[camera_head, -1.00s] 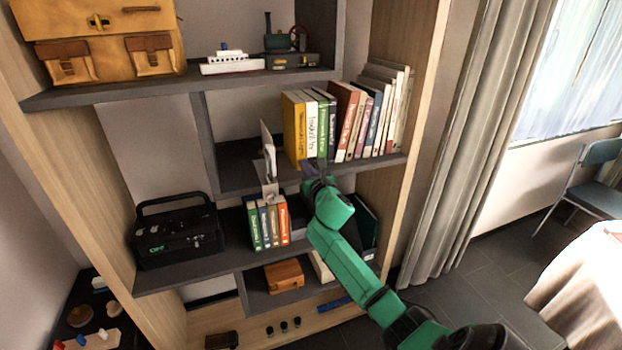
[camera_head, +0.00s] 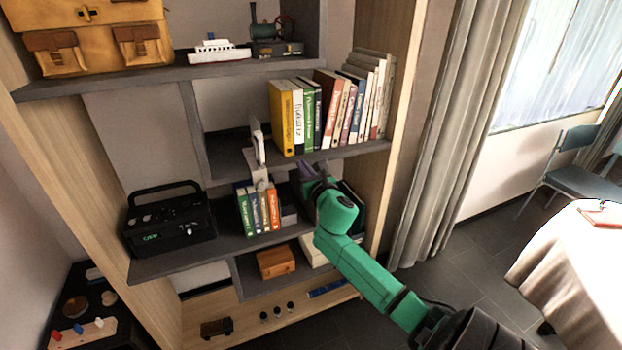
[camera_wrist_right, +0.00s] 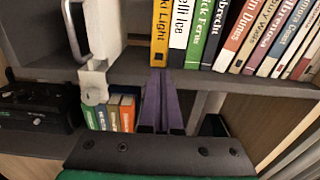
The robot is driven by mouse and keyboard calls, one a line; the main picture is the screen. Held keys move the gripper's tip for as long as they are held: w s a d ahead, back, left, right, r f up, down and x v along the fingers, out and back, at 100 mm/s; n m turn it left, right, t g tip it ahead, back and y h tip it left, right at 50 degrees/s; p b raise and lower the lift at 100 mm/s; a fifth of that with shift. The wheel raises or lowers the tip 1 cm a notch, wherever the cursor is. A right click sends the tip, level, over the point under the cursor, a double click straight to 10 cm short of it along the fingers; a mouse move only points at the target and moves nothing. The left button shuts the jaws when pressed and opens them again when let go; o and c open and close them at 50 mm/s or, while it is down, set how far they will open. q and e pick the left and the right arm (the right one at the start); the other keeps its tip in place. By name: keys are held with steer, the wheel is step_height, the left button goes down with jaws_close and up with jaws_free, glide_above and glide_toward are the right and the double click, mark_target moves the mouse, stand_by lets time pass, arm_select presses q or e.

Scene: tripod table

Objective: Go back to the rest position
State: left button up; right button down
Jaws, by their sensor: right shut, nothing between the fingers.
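My right gripper (camera_head: 311,170) is in front of the bookshelf, just below the edge of the shelf with the upper row of books (camera_head: 325,108). In the right wrist view its two purple fingers (camera_wrist_right: 161,100) are together, with nothing between them. The green right arm comes in from the lower right. The gripper looks apart from the books; the arm hides part of the lower shelf. My left gripper is not in view.
A white bookend-like object (camera_head: 258,145) stands left of the gripper, above the lower books (camera_head: 258,208). A black radio (camera_head: 170,222) sits further left. A wooden box (camera_head: 276,262) lies below. Open floor (camera_head: 455,270) is at the right, by the curtain (camera_head: 437,130) and a table (camera_head: 570,260).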

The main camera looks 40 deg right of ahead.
steer(key=v, duration=0.6)
step_height(320, 180, down, 20)
steer(key=s+d+m+g+y, duration=0.1)
steer(key=s+d+m+g, duration=0.1)
steer(key=m+g, duration=0.35)
steer(key=s+a+f+m+g+y, duration=0.15)
steer(key=s+f+m, duration=0.35)
steer(key=f, duration=0.5)
steer(key=s+a+f+m+g+y, duration=0.15)
steer(key=s+f+m, duration=0.35)
steer(key=f, duration=0.6)
steer(key=s+a+f+m+g, duration=0.2)
steer(key=s+a+f+m, duration=0.2)
steer(key=s, duration=0.5)
steer(key=s+a+f+m+g+y, duration=0.1)
steer(key=s+a+f+m+g, duration=0.2)
steer(key=s+f, duration=0.6)
steer(key=s+a+f+m+g+y, duration=0.1)
steer(key=s+a+f+m+g, duration=0.1)
steer(key=s+a+f+m, duration=0.4)
steer(key=s+a+m, duration=0.1)
steer(key=s+a, duration=0.2)
steer(key=s, duration=0.2)
steer(key=shift+f, duration=0.25)
steer(key=shift+s+g, duration=0.1)
steer(key=shift+g, duration=0.15)
